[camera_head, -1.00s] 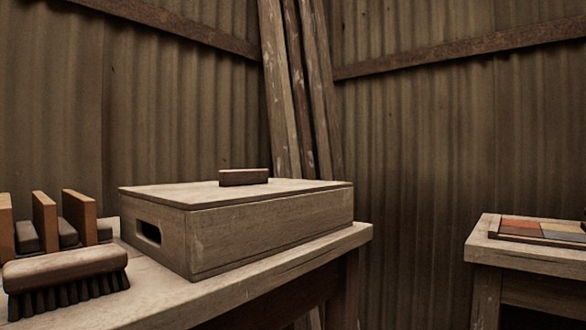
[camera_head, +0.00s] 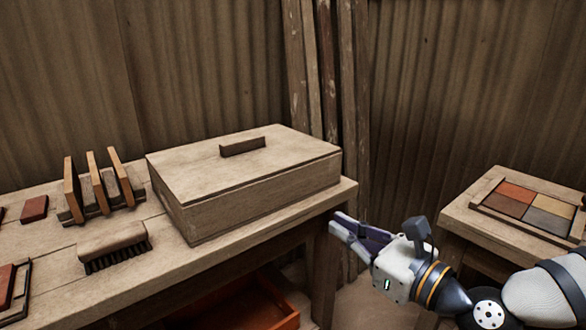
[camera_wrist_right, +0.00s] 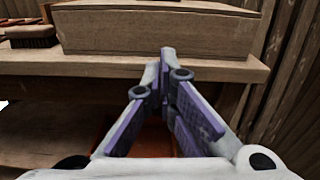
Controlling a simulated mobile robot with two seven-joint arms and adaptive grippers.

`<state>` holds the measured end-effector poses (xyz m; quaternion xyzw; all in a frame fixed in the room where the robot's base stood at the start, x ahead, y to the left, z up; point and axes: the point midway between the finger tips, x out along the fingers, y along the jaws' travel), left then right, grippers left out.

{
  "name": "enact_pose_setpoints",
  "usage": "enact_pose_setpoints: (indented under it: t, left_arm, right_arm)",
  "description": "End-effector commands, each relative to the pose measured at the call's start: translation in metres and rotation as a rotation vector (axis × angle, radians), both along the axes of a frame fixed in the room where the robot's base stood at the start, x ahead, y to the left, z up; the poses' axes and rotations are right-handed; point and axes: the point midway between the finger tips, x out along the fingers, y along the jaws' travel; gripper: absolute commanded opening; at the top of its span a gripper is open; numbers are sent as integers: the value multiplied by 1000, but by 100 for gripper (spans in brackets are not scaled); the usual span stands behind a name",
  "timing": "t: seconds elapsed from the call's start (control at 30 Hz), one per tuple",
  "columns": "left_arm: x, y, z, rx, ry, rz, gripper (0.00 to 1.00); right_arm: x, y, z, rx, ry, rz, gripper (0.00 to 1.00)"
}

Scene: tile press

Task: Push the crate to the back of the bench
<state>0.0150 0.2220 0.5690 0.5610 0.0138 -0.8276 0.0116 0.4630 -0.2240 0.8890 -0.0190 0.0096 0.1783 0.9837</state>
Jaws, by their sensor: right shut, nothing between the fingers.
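The crate (camera_head: 255,190) is a closed wooden box with a flat lid and a dark handle bar (camera_head: 242,146). It sits on the right end of the wooden bench (camera_head: 265,229). My right gripper (camera_head: 340,222) is shut and empty, just off the bench's right front corner, and does not touch the crate. In the right wrist view its fingertips (camera_wrist_right: 160,58) meet just below the crate's front face (camera_wrist_right: 150,35), with the bench edge (camera_wrist_right: 60,68) behind them. My left gripper is not in view.
A brush (camera_head: 112,246) and a rack of upright tiles (camera_head: 98,187) stand left of the crate. An orange-red tray (camera_head: 262,300) lies under the bench. A second table (camera_head: 470,209) with a tray of coloured tiles (camera_head: 523,205) stands at right. Corrugated walls and leaning planks (camera_head: 328,70) are behind.

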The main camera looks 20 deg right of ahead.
Motion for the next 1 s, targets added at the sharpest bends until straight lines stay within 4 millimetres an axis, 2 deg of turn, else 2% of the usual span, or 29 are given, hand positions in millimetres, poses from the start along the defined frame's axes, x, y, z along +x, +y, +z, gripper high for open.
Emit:
enact_pose_setpoints:
  t: [0.03, 0.17, 0.7, 0.83, 1.0]
  left_arm:
    - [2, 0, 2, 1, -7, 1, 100]
    - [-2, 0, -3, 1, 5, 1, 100]
    - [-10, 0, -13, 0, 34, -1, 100]
    - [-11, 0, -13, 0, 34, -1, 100]
    - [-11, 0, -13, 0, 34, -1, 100]
  right_arm:
    - [2, -3, 12, 29, -18, -9, 0]
    - [12, 0, 9, 44, -15, -9, 0]
    - [115, 38, 9, 40, -14, -9, 0]
    - [128, 42, 9, 42, -15, -10, 0]
    - [134, 44, 9, 44, -13, -11, 0]
